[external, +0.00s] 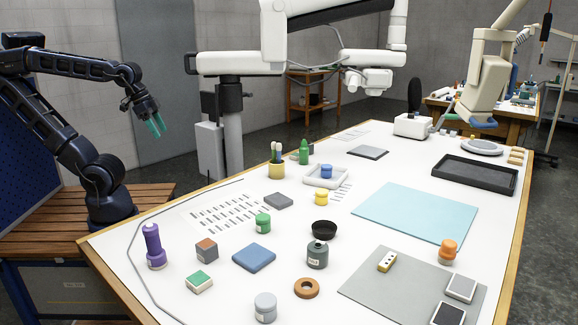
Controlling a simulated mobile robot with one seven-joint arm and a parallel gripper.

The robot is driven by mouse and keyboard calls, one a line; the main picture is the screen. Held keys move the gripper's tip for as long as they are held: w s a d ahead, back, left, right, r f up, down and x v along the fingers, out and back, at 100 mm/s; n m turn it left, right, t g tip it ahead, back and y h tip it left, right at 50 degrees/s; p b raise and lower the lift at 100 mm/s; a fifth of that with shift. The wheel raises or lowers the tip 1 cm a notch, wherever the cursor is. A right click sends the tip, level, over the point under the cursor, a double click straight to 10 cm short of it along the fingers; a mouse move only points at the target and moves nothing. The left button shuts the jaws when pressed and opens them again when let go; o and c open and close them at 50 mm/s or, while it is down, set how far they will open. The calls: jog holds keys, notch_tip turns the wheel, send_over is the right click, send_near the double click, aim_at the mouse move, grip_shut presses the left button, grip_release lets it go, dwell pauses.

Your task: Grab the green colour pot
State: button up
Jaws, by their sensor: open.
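A small green pot (263,224) stands upright on the white table (225,283), left of the middle, below a sheet with rows of grey marks. My gripper (156,125), with teal fingertips, is raised at the upper left, beyond the table's left edge. It is open and empty, well apart from the green pot. A taller green bottle (303,153) stands farther back, near a yellow cup (277,170) holding brushes.
Near the green pot are a grey block (278,201), a blue pad (254,257), a brown-grey cube (207,250) and a green-topped block (199,282). A purple bottle (153,246) stands at the left edge. A dark green bottle (317,256) and black bowl (323,229) are to the right.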

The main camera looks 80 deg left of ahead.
jog(key=shift+o, duration=0.4)
jog(key=m+g+h, duration=0.2)
jog(key=m+h, duration=0.1)
jog(key=m, duration=0.6)
send_over(263, 217)
jog(key=s+a, duration=0.2)
jog(key=a, duration=0.1)
notch_tip(263, 217, down, 13)
jog(key=shift+t, duration=0.3)
jog(key=x, duration=0.5)
jog(key=shift+s+d, duration=0.1)
jog(key=shift+s, duration=0.1)
jog(key=shift+s+x, duration=0.2)
jog(key=shift+x, duration=2.5)
